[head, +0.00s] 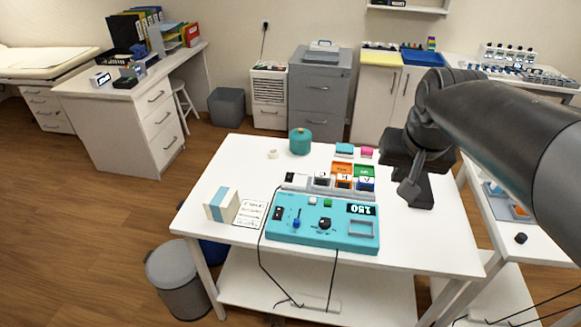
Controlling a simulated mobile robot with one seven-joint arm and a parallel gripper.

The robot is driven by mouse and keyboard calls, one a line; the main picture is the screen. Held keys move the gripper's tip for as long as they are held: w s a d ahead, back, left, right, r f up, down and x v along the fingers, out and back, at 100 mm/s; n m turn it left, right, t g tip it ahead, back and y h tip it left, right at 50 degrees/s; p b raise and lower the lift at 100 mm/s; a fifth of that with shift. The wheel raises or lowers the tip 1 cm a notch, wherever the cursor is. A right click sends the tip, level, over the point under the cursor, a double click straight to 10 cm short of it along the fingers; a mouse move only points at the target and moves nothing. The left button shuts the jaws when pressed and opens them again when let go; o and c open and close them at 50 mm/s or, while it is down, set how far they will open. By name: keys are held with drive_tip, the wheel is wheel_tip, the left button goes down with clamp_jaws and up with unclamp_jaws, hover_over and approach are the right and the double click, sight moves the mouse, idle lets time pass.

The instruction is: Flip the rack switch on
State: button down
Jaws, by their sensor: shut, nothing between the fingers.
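A teal control console (300,232) lies on the white table, with a small black rocker switch (277,213) at its left end, a blue-tipped slider lever (296,223), a black knob (325,224) and a display reading 150 (360,209). Behind it is a low grey rack (296,187) holding several small modules. I cannot tell which part is the rack switch or its on/off position. My gripper (407,192) hangs over the table to the right of the rack and console, apart from both. It is shut and empty.
A carton (222,205) and a printed card (250,213) stand left of the console. A teal canister (300,141), orange tray (342,168) and green tray (365,170) are behind. Black cables hang over the front edge. The table's right front is clear.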

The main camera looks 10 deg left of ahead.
drive_tip(key=w+a+f+g, duration=0.1)
drive_tip(key=w+a, duration=0.4)
drive_tip(key=w, duration=0.4)
drive_tip(key=w+a+f, duration=0.2)
drive_tip(key=w+a, duration=0.4)
drive_tip(key=w, duration=0.2)
drive_tip(key=w+a+f+g, duration=0.1)
drive_tip(key=w+a+f, duration=1.1)
drive_tip(key=a, duration=0.4)
drive_tip(key=shift+f+h, duration=0.3)
drive_tip(key=shift+f, duration=0.15)
drive_tip(key=shift+a, duration=0.1)
hover_over(289, 177)
drive_tip(key=f, duration=1.2)
drive_tip(key=shift+s+f, duration=0.15)
drive_tip(key=shift+s, duration=0.05)
drive_tip(key=shift+s+f, duration=0.1)
drive_tip(key=shift+f, duration=0.65)
